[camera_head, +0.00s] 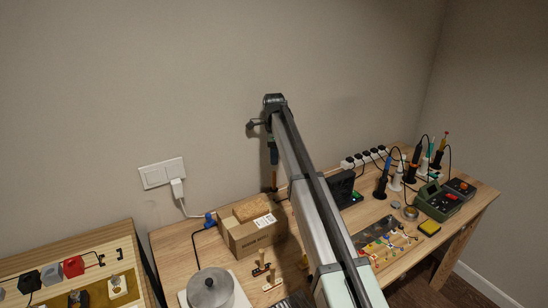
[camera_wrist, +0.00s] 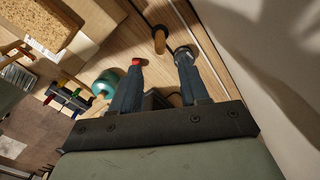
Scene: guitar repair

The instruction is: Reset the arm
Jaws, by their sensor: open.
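My gripper (camera_wrist: 159,58) is open in the wrist view, its two dark blue fingers apart. No object is held between them. A short brown cylindrical thing (camera_wrist: 159,40) shows beyond the fingertips; I cannot tell how far below it is. In the head view my arm reaches up and away from the bottom, bends at its top, and my gripper (camera_head: 274,160) hangs down near the wall, partly hidden by the arm. It is above the back of the wooden workbench (camera_head: 176,248), just behind the cardboard box.
The cardboard box (camera_head: 250,238) carries a cork-like block (camera_head: 252,207). A metal pot (camera_head: 210,290) stands in front. The wall is close behind my gripper.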

